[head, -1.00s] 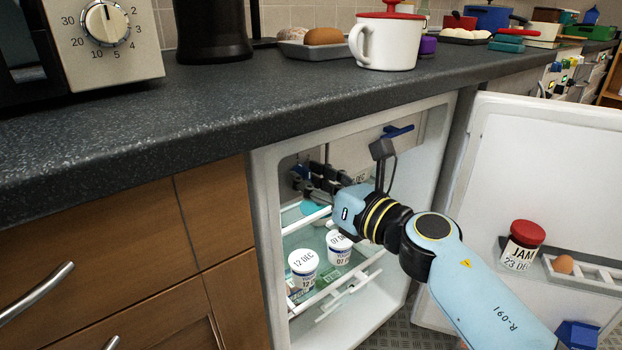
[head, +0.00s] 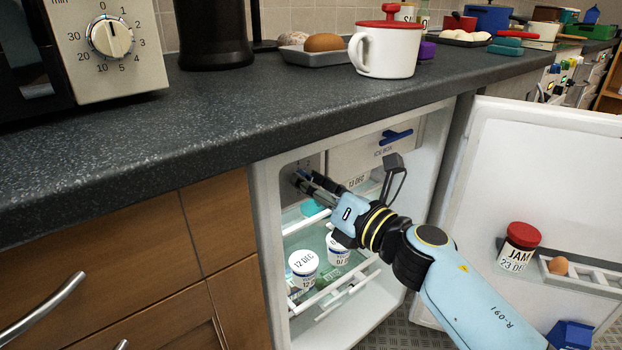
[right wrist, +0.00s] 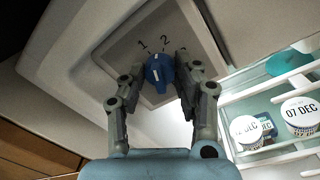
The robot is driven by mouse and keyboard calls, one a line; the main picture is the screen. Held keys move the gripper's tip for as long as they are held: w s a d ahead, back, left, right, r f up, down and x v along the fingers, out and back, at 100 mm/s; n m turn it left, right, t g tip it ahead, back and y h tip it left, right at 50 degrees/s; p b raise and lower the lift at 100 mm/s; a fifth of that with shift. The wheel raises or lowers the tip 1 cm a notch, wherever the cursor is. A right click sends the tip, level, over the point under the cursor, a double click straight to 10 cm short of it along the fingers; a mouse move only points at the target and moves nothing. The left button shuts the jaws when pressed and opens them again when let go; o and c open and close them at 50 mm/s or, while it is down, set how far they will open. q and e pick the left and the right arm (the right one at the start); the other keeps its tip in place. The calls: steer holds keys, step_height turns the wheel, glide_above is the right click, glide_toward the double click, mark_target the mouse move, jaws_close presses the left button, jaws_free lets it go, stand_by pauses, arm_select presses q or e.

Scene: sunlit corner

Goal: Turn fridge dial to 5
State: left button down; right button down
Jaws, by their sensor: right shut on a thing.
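The fridge dial (right wrist: 157,72) is a small blue knob with a white line, set in a grey panel at the fridge's upper left inner side. In the right wrist view the numbers 1 and 2 show above it; other marks are hidden by a finger. My right gripper (right wrist: 158,78) has its fingers on either side of the knob and is shut on it. In the head view the right gripper (head: 303,182) reaches into the open fridge (head: 265,200), and its fingers mostly hide the dial. My left gripper is not in view.
An ice box (head: 368,150) with a blue handle is right of the panel. White pots (head: 303,262) stand on the shelf below my wrist. The open door (head: 545,170) at right holds a jam jar (head: 521,240) and an egg (head: 558,265). The counter edge (head: 220,165) is above.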

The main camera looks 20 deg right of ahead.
arm_select(q)
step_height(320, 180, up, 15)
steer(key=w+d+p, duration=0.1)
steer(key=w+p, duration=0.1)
steer(key=p, duration=1.3)
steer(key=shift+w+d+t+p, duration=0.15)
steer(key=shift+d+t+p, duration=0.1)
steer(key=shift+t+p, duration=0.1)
arm_select(e)
steer(key=shift+s+a+f+m+t+h, duration=0.1)
steer(key=shift+m+h, duration=0.25)
steer(key=shift+m, duration=5.1)
steer(key=shift+w+m+t+h, duration=0.1)
steer(key=shift+m+h, duration=0.3)
steer(key=shift+m, duration=5.1)
steer(key=shift+s+a+f+m+t+h, duration=0.1)
steer(key=shift+m+h, duration=0.25)
steer(key=shift+m, duration=5.1)
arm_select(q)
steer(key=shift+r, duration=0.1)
